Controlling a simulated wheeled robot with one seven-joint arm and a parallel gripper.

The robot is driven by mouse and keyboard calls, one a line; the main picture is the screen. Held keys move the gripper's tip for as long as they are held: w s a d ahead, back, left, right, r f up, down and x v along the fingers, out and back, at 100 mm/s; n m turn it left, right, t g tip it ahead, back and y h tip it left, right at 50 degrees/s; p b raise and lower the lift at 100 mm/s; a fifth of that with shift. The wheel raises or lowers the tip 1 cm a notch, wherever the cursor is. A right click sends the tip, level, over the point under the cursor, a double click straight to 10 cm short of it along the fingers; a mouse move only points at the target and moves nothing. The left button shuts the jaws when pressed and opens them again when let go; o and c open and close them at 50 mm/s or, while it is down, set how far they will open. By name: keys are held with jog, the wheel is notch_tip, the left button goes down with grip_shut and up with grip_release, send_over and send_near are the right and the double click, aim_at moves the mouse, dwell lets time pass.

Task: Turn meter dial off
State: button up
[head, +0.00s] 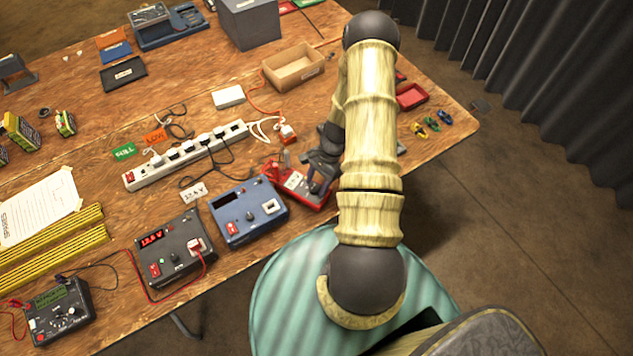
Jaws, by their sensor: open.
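A red device (288,184) with a white face label lies near the table's front edge, just below my gripper. It may be the meter, but its dial cannot be made out; my gripper and arm cover part of it. My gripper (318,172) is dark and open, with its fingers pointing down at the right part of the red device. Whether they touch it cannot be told. A dark box with a green panel and small controls (58,312) sits at the lower left with red and black leads; it could also be a meter.
A blue charger (248,214) and a black charger with a red display (172,248) stand left of the red device. A white power strip (185,156) with plugs lies behind. A cardboard tray (293,68) and a red tray (411,96) are farther back.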

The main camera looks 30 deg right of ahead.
jog(key=shift+a+f, duration=0.15)
jog(key=shift+f, duration=0.35)
jog(key=shift+c, duration=0.3)
grip_shut()
